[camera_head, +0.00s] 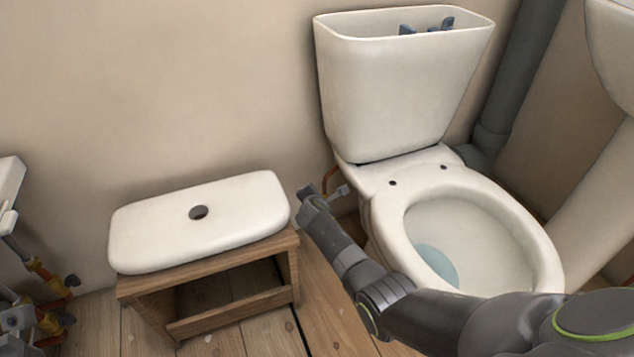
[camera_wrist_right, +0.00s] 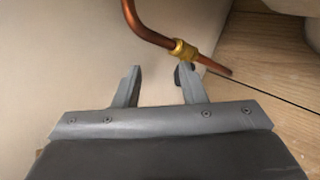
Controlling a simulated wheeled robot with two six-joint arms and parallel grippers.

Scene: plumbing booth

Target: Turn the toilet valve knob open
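The toilet (camera_head: 455,235) stands right of centre in the head view, its cistern (camera_head: 400,90) open at the top. A thin copper pipe (camera_head: 327,180) shows beside it, low at the wall. In the right wrist view the copper pipe (camera_wrist_right: 150,32) bends down to a brass fitting (camera_wrist_right: 183,50). A small dark part (camera_wrist_right: 186,76), perhaps the valve knob, is by the right-hand finger and partly hidden by it. My right gripper (camera_head: 324,192) is open with nothing between its fingers, close to the pipe; its fingers also show in the wrist view (camera_wrist_right: 160,85). My left gripper is out of view.
The cistern lid (camera_head: 170,235) lies on a low wooden stand (camera_head: 230,305) left of my right gripper. Pipes with valves (camera_head: 45,290) are at the far left. A grey drain pipe (camera_head: 510,90) and a white basin pedestal (camera_head: 590,210) are at the right.

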